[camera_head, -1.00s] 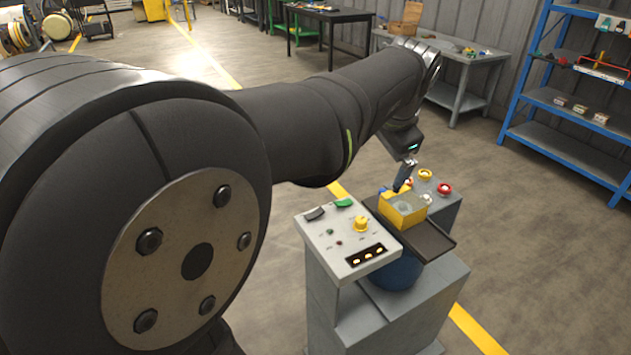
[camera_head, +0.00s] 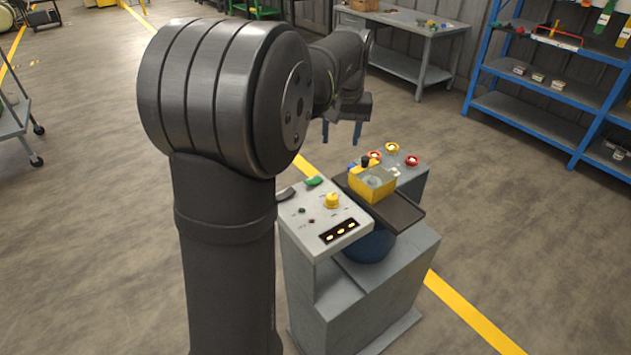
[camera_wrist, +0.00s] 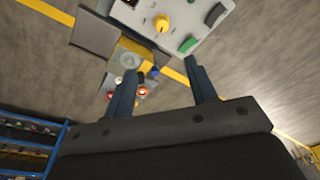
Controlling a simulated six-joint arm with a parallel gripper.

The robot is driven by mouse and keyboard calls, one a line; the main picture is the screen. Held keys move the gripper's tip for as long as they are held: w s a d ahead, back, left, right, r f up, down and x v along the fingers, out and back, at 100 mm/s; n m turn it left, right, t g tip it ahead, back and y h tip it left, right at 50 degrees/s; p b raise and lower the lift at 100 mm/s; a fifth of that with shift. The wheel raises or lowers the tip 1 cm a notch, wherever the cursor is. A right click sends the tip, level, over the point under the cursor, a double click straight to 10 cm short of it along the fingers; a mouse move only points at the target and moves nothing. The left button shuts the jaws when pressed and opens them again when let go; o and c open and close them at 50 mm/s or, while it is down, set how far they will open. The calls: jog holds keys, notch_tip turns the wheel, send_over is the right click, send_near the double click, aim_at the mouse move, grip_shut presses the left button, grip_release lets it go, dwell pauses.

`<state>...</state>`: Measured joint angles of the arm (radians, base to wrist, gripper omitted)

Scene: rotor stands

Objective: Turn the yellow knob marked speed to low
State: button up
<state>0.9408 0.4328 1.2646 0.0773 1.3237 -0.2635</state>
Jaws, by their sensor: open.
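The yellow knob (camera_head: 332,200) stands on the sloping light-grey control panel (camera_head: 302,236), near its right side. Its label and pointer are too small to read. In the wrist view the knob (camera_wrist: 162,24) shows at the top, beyond the fingertips. My gripper (camera_head: 341,138) is open and empty, with its two blue-grey fingers apart and pointing down. It hangs above and behind the panel, clear of the knob. In the wrist view the spread fingers of my gripper (camera_wrist: 162,68) point toward the panel.
A yellow box (camera_head: 372,186) with a clear top stands on a dark tray (camera_head: 405,213) just right of the panel. Red and yellow buttons (camera_head: 392,148) sit on a grey block behind. Blue shelving (camera_head: 540,122) stands farther right.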

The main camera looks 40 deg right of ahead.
aim_at(332, 196)
jog(key=w+f+n, duration=0.1)
jog(key=f+n, duration=0.1)
jog(key=f, duration=0.5)
jog(key=w+d+f+n+g, duration=0.1)
jog(key=f+n, duration=0.1)
jog(key=f, duration=0.6)
jog(key=w+f+n, duration=0.1)
jog(key=w+f, duration=0.1)
jog(key=f, duration=0.5)
jog(key=shift+w+d+f+n+y, duration=0.1)
jog(key=shift+d+f+n+y, duration=0.1)
jog(key=shift+d+n+y, duration=0.15)
jog(key=c, duration=1)
